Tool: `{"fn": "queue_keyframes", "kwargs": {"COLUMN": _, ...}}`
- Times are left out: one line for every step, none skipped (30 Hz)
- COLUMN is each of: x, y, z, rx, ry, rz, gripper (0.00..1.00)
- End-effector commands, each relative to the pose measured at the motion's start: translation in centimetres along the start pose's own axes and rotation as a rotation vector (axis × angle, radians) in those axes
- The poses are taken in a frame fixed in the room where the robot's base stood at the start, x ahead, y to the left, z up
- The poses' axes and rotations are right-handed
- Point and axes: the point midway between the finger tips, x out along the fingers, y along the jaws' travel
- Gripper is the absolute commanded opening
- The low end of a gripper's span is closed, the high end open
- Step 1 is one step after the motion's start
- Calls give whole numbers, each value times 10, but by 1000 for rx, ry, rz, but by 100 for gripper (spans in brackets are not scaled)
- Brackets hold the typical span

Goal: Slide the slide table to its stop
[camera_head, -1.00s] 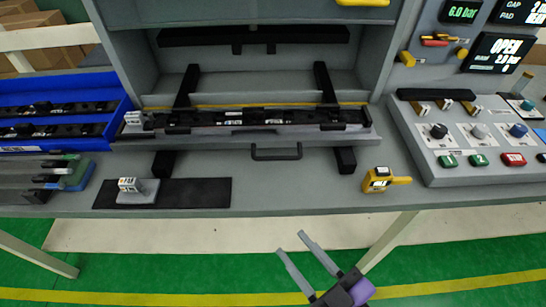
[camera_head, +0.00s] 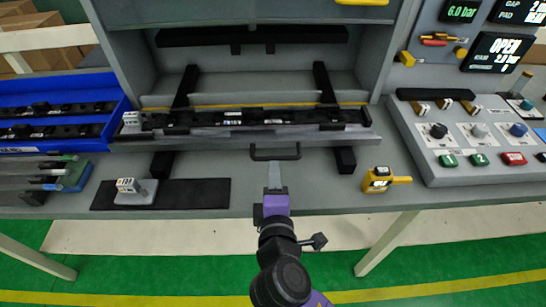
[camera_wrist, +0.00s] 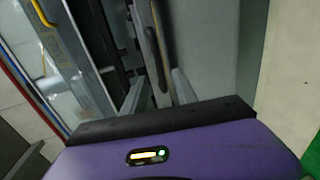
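The grey slide table (camera_head: 350,138) sits at the mouth of the press housing, carrying a long black trim strip (camera_head: 240,117). Its dark U-shaped handle (camera_head: 275,153) sticks out at the front middle. My gripper (camera_head: 274,166) is just in front of the handle, pointing at it. In the wrist view the two grey fingers (camera_wrist: 158,80) are apart, with the handle bar (camera_wrist: 155,55) ahead, roughly in line with the gap. I cannot tell whether the fingers touch it. The two dark rails (camera_head: 344,160) show below the table's front edge.
A blue bin (camera_head: 60,85) with black strips stands at the left. A clip block (camera_head: 135,190) rests on a black mat (camera_head: 195,193). A yellow device (camera_head: 380,180) lies right of my gripper. The button panel (camera_head: 470,140) is at the right.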

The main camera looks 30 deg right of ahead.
Motion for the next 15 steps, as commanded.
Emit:
{"fn": "queue_keyframes", "kwargs": {"x": 5, "y": 2, "z": 0, "rx": -1, "ry": 0, "rz": 2, "gripper": 34}}
{"fn": "queue_keyframes", "kwargs": {"x": 8, "y": 2, "z": -1, "rx": 0, "ry": 1, "rz": 2, "gripper": 34}}
{"fn": "queue_keyframes", "kwargs": {"x": 14, "y": 2, "z": 0, "rx": 1, "ry": 0, "rz": 1, "gripper": 34}}
{"fn": "queue_keyframes", "kwargs": {"x": 18, "y": 2, "z": 0, "rx": 1, "ry": 0, "rz": 0, "gripper": 34}}
{"fn": "queue_keyframes", "kwargs": {"x": 23, "y": 2, "z": 0, "rx": 2, "ry": 0, "rz": 1, "gripper": 34}}
{"fn": "queue_keyframes", "kwargs": {"x": 30, "y": 2, "z": 0, "rx": 2, "ry": 0, "rz": 2, "gripper": 34}}
{"fn": "queue_keyframes", "kwargs": {"x": 34, "y": 2, "z": 0, "rx": 2, "ry": 0, "rz": 1, "gripper": 34}}
{"fn": "queue_keyframes", "kwargs": {"x": 39, "y": 2, "z": 0, "rx": 3, "ry": 1, "rz": 1, "gripper": 34}}
{"fn": "queue_keyframes", "kwargs": {"x": 45, "y": 2, "z": 0, "rx": 3, "ry": 1, "rz": 1, "gripper": 34}}
{"fn": "queue_keyframes", "kwargs": {"x": 50, "y": 2, "z": 0, "rx": 4, "ry": 1, "rz": 1, "gripper": 34}}
{"fn": "queue_keyframes", "kwargs": {"x": 53, "y": 2, "z": 0, "rx": 3, "ry": 2, "rz": 0, "gripper": 34}}
{"fn": "queue_keyframes", "kwargs": {"x": 58, "y": 2, "z": -1, "rx": 3, "ry": 3, "rz": 1, "gripper": 34}}
{"fn": "queue_keyframes", "kwargs": {"x": 62, "y": 2, "z": -1, "rx": 3, "ry": 3, "rz": 1, "gripper": 34}}
{"fn": "queue_keyframes", "kwargs": {"x": 64, "y": 2, "z": -1, "rx": 3, "ry": 2, "rz": 1, "gripper": 34}}
{"fn": "queue_keyframes", "kwargs": {"x": 68, "y": 1, "z": 0, "rx": 3, "ry": 2, "rz": 1, "gripper": 34}}
